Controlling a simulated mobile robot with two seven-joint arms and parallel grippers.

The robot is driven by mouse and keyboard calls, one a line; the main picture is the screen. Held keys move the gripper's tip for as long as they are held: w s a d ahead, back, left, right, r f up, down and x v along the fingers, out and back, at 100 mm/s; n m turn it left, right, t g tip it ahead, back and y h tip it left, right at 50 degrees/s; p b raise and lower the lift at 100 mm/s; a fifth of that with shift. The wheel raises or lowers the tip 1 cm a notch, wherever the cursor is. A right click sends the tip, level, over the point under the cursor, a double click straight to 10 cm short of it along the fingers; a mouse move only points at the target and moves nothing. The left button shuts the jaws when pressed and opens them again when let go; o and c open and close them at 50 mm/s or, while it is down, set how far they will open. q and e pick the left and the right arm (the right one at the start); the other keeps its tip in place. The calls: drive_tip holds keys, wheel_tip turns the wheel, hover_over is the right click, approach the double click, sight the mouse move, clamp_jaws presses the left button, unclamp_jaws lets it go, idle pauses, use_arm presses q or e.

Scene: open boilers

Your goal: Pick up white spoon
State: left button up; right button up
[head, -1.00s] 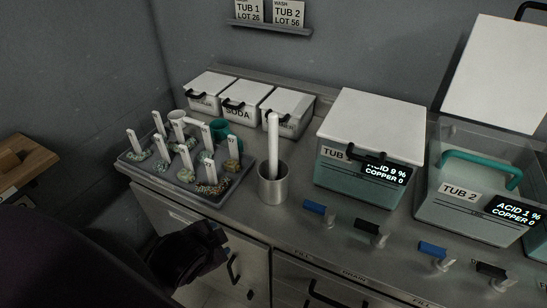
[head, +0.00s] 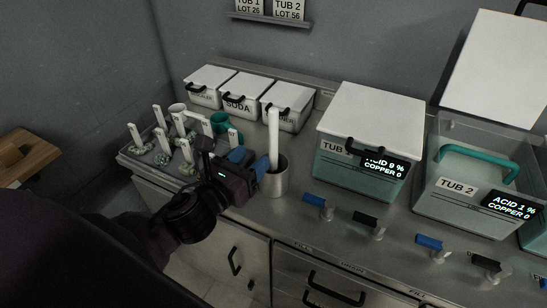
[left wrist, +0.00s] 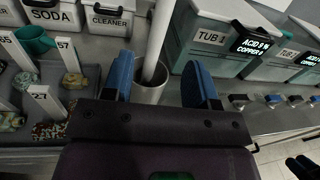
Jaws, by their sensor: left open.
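The white spoon (head: 273,138) stands upright, leaning slightly, in a grey metal cup (head: 276,182) on the counter; only its long white handle shows and its lower end is hidden in the cup. My left gripper (head: 249,160) is open, just left of the handle in the head view. In the left wrist view the two blue fingertips (left wrist: 163,82) are spread, with the spoon handle (left wrist: 158,40) and the cup (left wrist: 150,88) beyond and between them. The handle does not appear gripped.
A grey tray (head: 132,160) with several tagged clumps lies left of the cup, with a teal mug (head: 219,122) nearby. White bins (head: 243,92) stand behind. Tub 1 (head: 362,145) and Tub 2 (head: 470,195) stand to the right, with valve handles (head: 318,201) along the front.

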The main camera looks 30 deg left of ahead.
sight(271, 135)
use_arm(q)
drive_tip(key=shift+m, duration=0.5)
drive_tip(key=w, duration=0.5)
drive_tip(key=shift+w+d+r+p, duration=0.2)
drive_tip(key=shift+w+d+p, duration=0.1)
drive_tip(key=shift+d, duration=0.1)
drive_tip(key=w, duration=0.4)
drive_tip(key=shift+w+r+p, duration=0.2)
drive_tip(key=shift+r+p, duration=0.1)
drive_tip(key=shift+p, duration=0.05)
drive_tip(key=shift+w, duration=0.5)
drive_tip(key=shift+c, duration=0.3)
clamp_jaws()
